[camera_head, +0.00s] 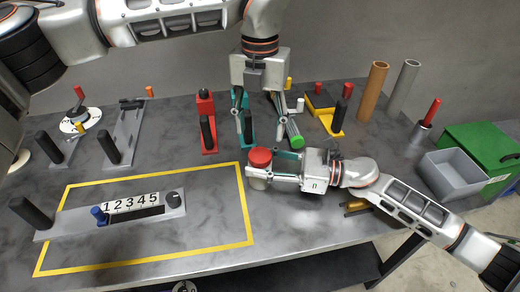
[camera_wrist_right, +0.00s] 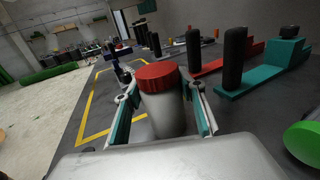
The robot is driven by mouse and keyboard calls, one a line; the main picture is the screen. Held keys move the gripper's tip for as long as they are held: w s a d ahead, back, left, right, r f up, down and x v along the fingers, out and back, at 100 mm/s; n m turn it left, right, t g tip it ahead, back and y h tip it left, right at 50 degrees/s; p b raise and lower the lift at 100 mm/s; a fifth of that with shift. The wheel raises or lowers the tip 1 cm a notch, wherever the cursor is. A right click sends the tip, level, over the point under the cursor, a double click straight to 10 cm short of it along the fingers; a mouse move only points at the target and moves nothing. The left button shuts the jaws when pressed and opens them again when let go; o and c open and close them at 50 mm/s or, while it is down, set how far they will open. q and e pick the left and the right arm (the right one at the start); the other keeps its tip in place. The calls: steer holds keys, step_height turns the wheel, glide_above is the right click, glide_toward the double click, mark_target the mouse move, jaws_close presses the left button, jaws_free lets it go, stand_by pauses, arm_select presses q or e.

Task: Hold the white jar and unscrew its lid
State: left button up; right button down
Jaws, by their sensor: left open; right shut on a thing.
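The white jar (camera_head: 258,182) stands upright on the grey table near the right edge of the yellow outline, with its red lid (camera_head: 259,157) on top. In the right wrist view the jar (camera_wrist_right: 166,116) and lid (camera_wrist_right: 158,75) are between my right fingers. My right gripper (camera_head: 262,170) comes from the right and is shut on the jar's body below the lid. My left gripper (camera_head: 267,138) points down, open and empty, behind and above the lid, apart from it.
A green-ended cylinder (camera_head: 295,139) lies close to my left gripper's right finger. A red fixture (camera_head: 206,125) with a black post stands to its left. A numbered fixture (camera_head: 130,205) sits inside the yellow outline (camera_head: 150,261). A grey bin (camera_head: 452,170) stands at right.

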mark_target(260, 155)
arm_select(q)
steer(key=m, duration=0.9)
steer(key=shift+m, duration=0.3)
steer(key=m, duration=2.5)
steer(key=shift+f, duration=4)
